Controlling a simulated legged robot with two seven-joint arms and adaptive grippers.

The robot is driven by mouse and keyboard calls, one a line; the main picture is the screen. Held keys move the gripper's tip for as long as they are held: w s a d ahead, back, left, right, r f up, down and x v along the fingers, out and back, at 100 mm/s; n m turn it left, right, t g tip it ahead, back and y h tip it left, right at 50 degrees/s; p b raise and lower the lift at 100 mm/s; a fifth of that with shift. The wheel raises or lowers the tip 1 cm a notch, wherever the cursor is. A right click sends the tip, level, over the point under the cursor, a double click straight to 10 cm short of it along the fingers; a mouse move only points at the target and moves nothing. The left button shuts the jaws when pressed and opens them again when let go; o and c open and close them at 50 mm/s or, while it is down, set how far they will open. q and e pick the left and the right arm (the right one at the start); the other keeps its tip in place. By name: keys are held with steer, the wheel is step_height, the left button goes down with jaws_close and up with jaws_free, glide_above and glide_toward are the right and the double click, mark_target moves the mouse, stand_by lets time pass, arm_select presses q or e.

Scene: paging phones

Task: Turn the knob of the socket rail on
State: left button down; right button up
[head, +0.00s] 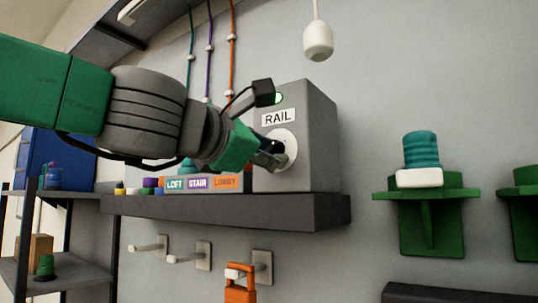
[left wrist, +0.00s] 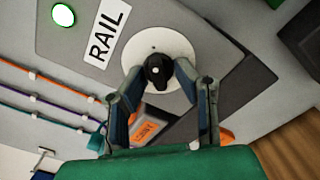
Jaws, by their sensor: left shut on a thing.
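The socket rail's grey box (head: 312,135), labelled RAIL, stands on a dark wall shelf. Its black knob (left wrist: 158,72) sits at the middle of a round white dial plate (head: 287,137). My left gripper (head: 276,152) reaches in from the left and is shut on the knob, with a finger on either side in the left wrist view (left wrist: 158,78). The fingers hide most of the knob in the head view. A lamp (left wrist: 63,15) above the label glows green; it also shows in the head view (head: 277,98). My right gripper is not in view.
A strip (head: 202,183) labelled LOFT, STAIR and LOBBY lies left of the box on the dark shelf (head: 230,212). Green, purple and orange cables run up the wall. A white pendant (head: 318,40) hangs above. A green bracket (head: 430,225) bears a teal-and-white object at right.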

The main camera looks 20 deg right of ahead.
arm_select(q)
steer(key=shift+s+r, duration=0.1)
steer(key=shift+r, duration=0.15)
steer(key=c, duration=1.3)
jaws_free()
steer(key=shift+s, duration=0.25)
steer(key=shift+a, duration=0.1)
steer(key=shift+f, duration=0.1)
steer(key=shift+a+f, duration=0.1)
steer(key=shift+a, duration=0.15)
steer(key=v, duration=1.1)
steer(key=shift+s+a, duration=0.25)
steer(key=shift+s, duration=0.05)
